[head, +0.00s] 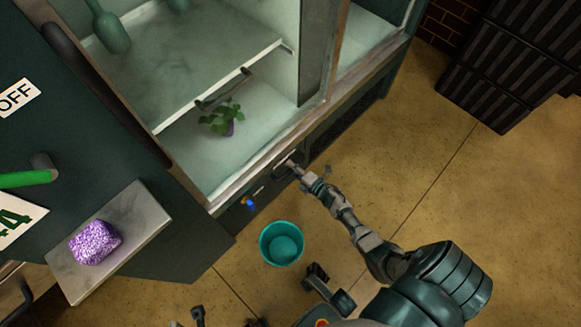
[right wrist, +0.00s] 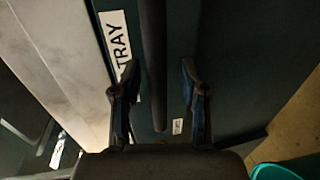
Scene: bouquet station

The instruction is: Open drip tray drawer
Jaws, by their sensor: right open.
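The drip tray drawer front (head: 262,190) is a dark panel low on the cabinet, under the pale display shelf, and looks closed. In the right wrist view, the drawer front (right wrist: 225,75) carries a white label (right wrist: 119,48) reading "TRAY". A dark bar handle (right wrist: 154,60) stands out from it. My right gripper (head: 292,165) is at the drawer front; in the right wrist view the open gripper (right wrist: 156,74) has one finger on each side of the handle, with gaps visible. Dark parts at the head view's bottom edge may include my left gripper, but its jaws are unclear.
A teal bucket (head: 281,244) stands on the floor below the drawer, close to my right arm. A potted plant (head: 222,119) is on the cabinet's lower shelf. A purple block (head: 95,242) lies on a grey ledge at left. Black crates (head: 512,65) stand at upper right. Floor at right is clear.

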